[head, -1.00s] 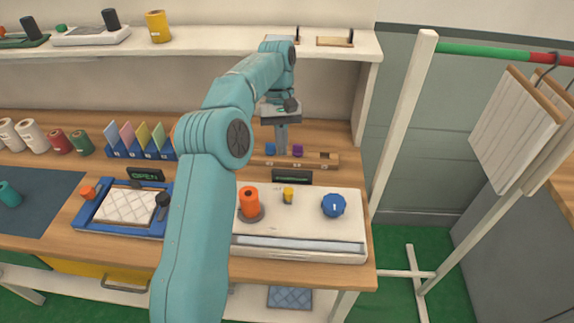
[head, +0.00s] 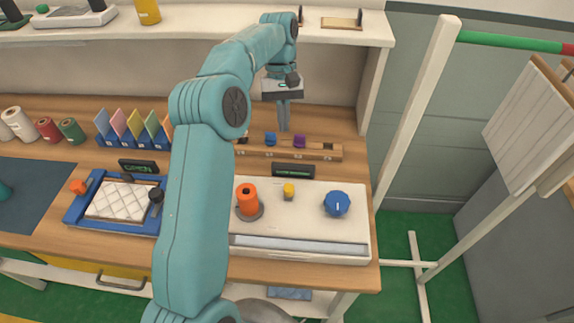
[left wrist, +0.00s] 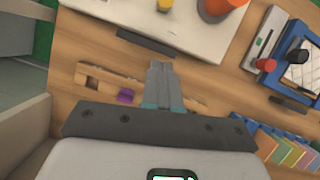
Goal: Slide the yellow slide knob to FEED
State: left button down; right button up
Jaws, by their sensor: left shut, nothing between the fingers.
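The yellow slide knob (head: 289,191) stands on the white panel (head: 310,220), between an orange round knob (head: 247,199) and a blue dial (head: 337,203). It shows at the top edge of the left wrist view (left wrist: 164,5), partly cut off. My left gripper (head: 284,128) is shut and empty, pointing down above and behind the wooden slotted strip at the back of the bench. It is apart from the yellow knob. Its closed fingers (left wrist: 162,70) also show in the left wrist view. My right gripper is not in view.
A small dark display (head: 293,170) stands behind the panel. The wooden strip (head: 322,151) holds blue and purple pieces. A blue-framed tray (head: 84,205) lies left of my arm. A shelf (head: 345,32) overhangs the back. A clothes rail post (head: 420,110) stands at right.

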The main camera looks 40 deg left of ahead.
aim_at(289, 188)
pick_arm(q)
jog(key=shift+d, duration=0.1)
jog(key=x, duration=0.9)
jog(key=shift+d+f, duration=0.1)
jog(key=shift+f, duration=0.15)
jog(key=shift+s+d+f, duration=0.2)
jog(key=shift+s+d, duration=0.8)
jog(key=shift+d, duration=0.15)
jog(key=shift+s+d+p, duration=0.3)
jog(key=shift+s+d, duration=0.05)
jog(key=shift+d, duration=0.1)
jog(key=shift+f, duration=0.1)
